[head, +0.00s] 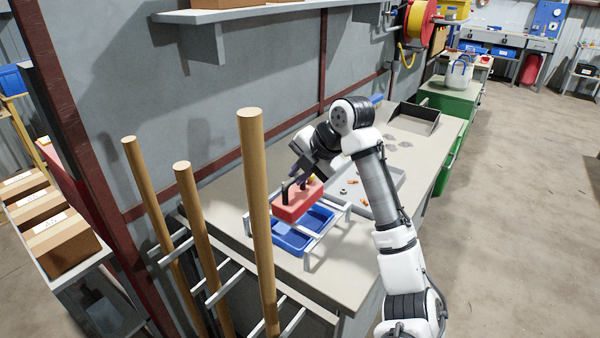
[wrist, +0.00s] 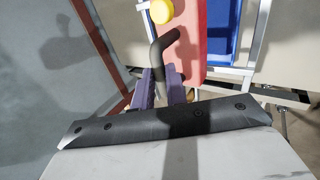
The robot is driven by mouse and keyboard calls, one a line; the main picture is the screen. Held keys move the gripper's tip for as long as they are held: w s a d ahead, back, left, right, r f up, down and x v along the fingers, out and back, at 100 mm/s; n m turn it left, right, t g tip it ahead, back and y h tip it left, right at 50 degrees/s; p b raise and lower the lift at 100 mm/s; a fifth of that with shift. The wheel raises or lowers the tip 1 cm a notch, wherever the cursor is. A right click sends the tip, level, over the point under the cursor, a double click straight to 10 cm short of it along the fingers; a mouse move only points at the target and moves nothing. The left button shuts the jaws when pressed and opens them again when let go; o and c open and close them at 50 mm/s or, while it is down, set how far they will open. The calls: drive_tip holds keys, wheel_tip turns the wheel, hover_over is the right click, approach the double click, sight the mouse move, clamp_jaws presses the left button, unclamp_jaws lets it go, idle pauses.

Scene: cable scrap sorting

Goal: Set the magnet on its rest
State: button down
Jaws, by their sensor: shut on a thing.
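The magnet is a red block (head: 297,207) with a dark bent handle. In the wrist view its red body (wrist: 190,50) shows at the top, with a yellow round knob (wrist: 161,11) on it. My gripper (head: 301,182) is shut on the handle (wrist: 160,48); its purple fingers (wrist: 162,88) show on either side of it. The magnet is over a pale rail frame (head: 334,226) and blue trays (head: 290,238) on the bench. I cannot tell whether it touches the frame or which part is the rest.
A grey tray (head: 395,187) with small scraps lies right of the magnet, partly behind my arm. A dark open tray (head: 415,117) is farther back on the bench. Wooden poles (head: 257,210) stand at the bench's near left end. The wall is close on the left.

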drive_tip(key=shift+r, duration=0.1)
idle(0.3)
drive_tip(key=c, duration=1.4)
unclamp_jaws()
drive_tip(key=shift+o, duration=0.3)
drive_tip(key=shift+s+d, duration=0.1)
